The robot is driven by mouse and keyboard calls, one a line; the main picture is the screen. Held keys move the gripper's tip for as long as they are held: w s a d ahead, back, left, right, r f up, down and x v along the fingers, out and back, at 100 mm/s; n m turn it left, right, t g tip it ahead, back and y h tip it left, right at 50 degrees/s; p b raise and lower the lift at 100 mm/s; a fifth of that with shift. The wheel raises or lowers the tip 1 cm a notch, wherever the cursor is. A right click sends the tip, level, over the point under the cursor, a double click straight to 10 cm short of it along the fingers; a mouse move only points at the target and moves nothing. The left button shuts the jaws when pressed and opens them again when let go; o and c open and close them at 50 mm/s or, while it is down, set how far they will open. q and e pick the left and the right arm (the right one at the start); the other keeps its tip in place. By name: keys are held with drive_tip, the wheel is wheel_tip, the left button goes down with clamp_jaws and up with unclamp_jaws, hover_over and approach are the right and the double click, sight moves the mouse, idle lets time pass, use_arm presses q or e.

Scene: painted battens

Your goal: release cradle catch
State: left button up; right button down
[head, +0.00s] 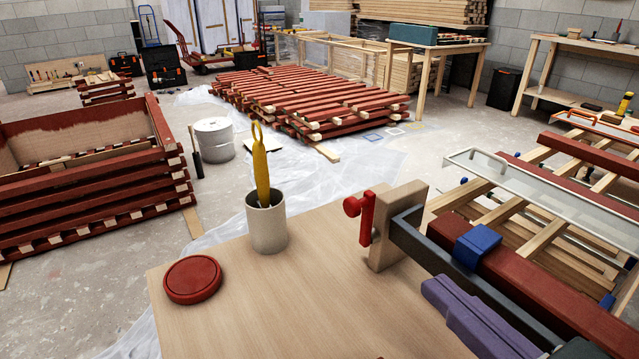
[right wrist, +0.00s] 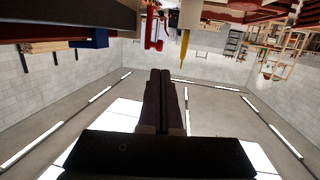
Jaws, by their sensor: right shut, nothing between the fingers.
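The red catch (head: 367,220), an upright lever with a round knob, sits on the left face of the wooden end block (head: 400,228) of the cradle. It also shows in the right wrist view (right wrist: 154,34), which is upside down. A dark grey bar (head: 437,255) runs from the block along a dark red batten (head: 535,290), with a blue piece (head: 477,246) over it. My right gripper (head: 435,290), purplish, is shut and empty in front of the bar, apart from the catch. Its closed fingers show in the right wrist view (right wrist: 160,74). My left gripper is not in view.
On the wooden bench top (head: 330,290) stand a pale cup (head: 267,226) with a yellow-handled brush (head: 260,165) and a round red lid (head: 193,279). A rack with a clear panel (head: 560,185) is at right.

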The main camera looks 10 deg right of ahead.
sight(356, 213)
drive_tip(key=b+x, duration=0.2)
drive_tip(key=x, duration=1.2)
